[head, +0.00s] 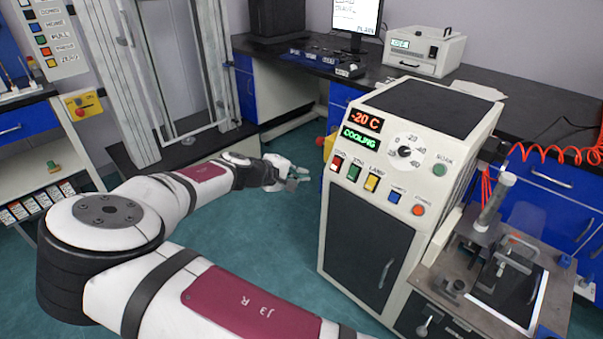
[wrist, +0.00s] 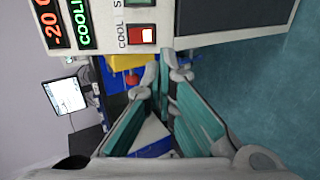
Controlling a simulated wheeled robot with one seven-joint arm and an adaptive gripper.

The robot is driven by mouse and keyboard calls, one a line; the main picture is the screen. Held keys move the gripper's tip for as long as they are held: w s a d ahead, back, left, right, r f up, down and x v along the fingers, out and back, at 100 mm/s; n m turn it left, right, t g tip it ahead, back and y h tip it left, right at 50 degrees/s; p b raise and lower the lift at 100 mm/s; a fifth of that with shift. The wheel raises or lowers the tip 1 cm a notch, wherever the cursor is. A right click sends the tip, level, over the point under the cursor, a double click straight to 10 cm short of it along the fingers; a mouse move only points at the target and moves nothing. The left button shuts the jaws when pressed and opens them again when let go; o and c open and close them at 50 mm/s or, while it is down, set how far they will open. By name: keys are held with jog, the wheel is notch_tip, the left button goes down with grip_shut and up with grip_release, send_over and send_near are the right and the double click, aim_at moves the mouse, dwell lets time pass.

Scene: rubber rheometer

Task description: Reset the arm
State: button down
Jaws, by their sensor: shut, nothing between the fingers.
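My arm reaches from the lower part of the head view toward the middle. My gripper (head: 295,177) is in the air over the floor, to the left of the white cabinet machine and apart from it. In the wrist view my gripper (wrist: 164,72) shows its two teal-padded fingers coming together at the tips, with nothing seen between them. The machine (head: 368,210) shows a red -20 C display, a green cooling display, a dial and coloured buttons. In the wrist view its panel (wrist: 112,42) is turned sideways, with a red cool switch (wrist: 142,35) just beyond the fingertips.
A metal frame (head: 150,90) stands behind my arm at the left. A dark bench (head: 480,85) with a monitor (head: 357,16) and a white box instrument (head: 424,48) runs along the back. A metal bench rig (head: 500,262) is at the right. Teal floor (head: 270,225) lies clear below my gripper.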

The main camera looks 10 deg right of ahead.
jog(key=s+d+r+m+g+y, duration=0.2)
jog(key=s+d+m+g, duration=0.15)
jog(key=s, duration=0.35)
jog(key=s+d+r+m+g+y, duration=0.1)
jog(key=s+d+m+g+y, duration=0.1)
jog(key=s+d+g+y, duration=0.3)
jog(key=s+a+r+m+t+y, duration=0.1)
jog(key=s+r, duration=0.5)
jog(key=s, duration=0.6)
jog(key=s+r+t+y, duration=0.1)
jog(key=s+r, duration=0.5)
jog(key=s, duration=0.6)
jog(key=s+a+r+m+t+y, duration=0.1)
jog(key=s+r, duration=0.5)
jog(key=s, duration=0.6)
notch_tip(320, 180, up, 14)
jog(key=t+p, duration=0.3)
jog(key=p, duration=0.9)
jog(key=shift+d+p, duration=0.3)
jog(key=shift+d, duration=0.05)
jog(key=shift+w+n, duration=0.15)
jog(key=shift+n, duration=0.1)
